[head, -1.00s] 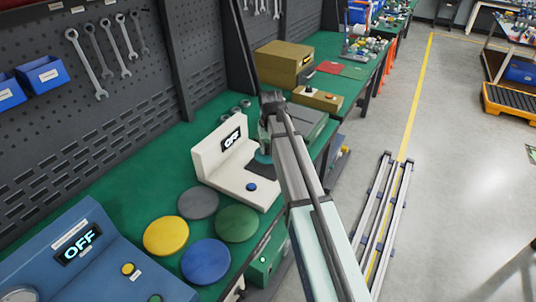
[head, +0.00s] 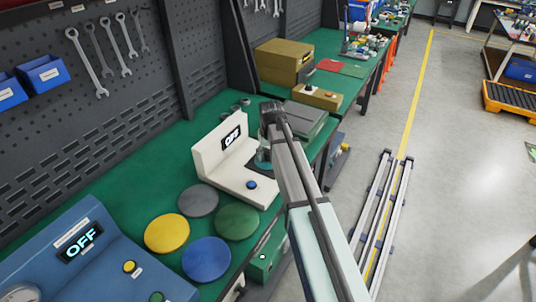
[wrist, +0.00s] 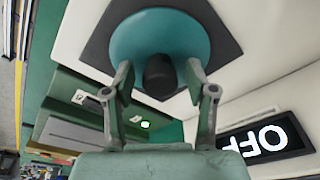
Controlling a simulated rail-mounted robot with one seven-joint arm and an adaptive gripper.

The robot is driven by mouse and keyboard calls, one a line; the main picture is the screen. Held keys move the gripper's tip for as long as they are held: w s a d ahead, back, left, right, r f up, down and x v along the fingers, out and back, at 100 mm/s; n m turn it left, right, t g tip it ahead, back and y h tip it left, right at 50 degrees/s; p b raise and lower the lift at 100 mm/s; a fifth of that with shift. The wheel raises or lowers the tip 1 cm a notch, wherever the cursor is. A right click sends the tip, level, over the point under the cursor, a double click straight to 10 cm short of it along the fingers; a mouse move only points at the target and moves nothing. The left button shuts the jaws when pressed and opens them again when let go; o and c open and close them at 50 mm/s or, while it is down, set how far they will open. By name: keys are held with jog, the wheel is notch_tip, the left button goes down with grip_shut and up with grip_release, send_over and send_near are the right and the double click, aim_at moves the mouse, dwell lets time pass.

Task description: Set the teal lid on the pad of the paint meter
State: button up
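The paint meter (head: 212,160) is a cream L-shaped device with a display reading OFF and a blue button, standing on the green bench. In the wrist view, the teal lid (wrist: 190,35) lies over the meter's dark square pad (wrist: 228,52), which shows around its edge. The lid's black knob (wrist: 160,75) points toward my gripper. My gripper (wrist: 159,78) has its fingers on either side of the knob, with a visible gap on both sides, so it is open. In the head view my arm hides much of the lid (head: 263,165) and pad.
Yellow (head: 167,233), grey (head: 199,200), green (head: 237,222) and blue (head: 206,259) discs lie in front of the meter. A blue device (head: 100,262) also reading OFF stands at lower left. A grey-green box (head: 306,119) and a tan box (head: 283,62) stand behind.

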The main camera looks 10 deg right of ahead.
aim_at(269, 163)
jog(key=shift+r, duration=0.1)
notch_tip(269, 163, up, 12)
jog(key=s+b, duration=0.1)
jog(key=b, duration=0.1)
jog(key=shift+s, duration=0.4)
dwell(0.4)
